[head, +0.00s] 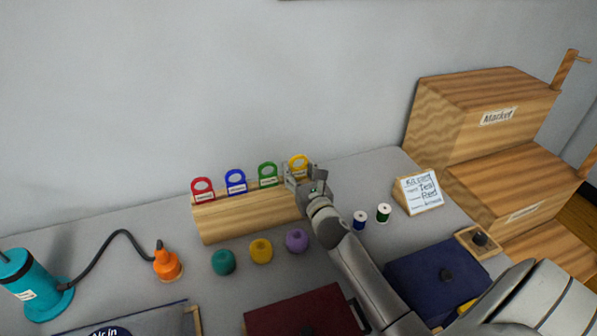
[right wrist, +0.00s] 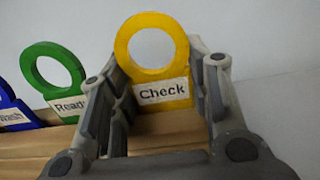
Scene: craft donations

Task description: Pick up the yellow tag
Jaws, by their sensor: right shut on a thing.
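The yellow tag (head: 297,162) stands upright at the right end of a wooden rack (head: 235,216). It has a ring top and a white label. In the right wrist view the yellow tag (right wrist: 181,92) reads "Check" and sits between the fingers of my right gripper (right wrist: 160,95). My right gripper (head: 305,179) is shut on the tag's lower part in the head view, just above the rack. The tag's base is hidden by the fingers and rack. My left gripper is not in view.
Green (head: 268,175), blue (head: 236,182) and red (head: 203,189) tags stand left of it in the rack. Yarn balls (head: 261,251) lie in front. Thread spools (head: 384,212) and a sign card (head: 418,191) stand right. Wooden stepped boxes (head: 484,117) stand at the far right.

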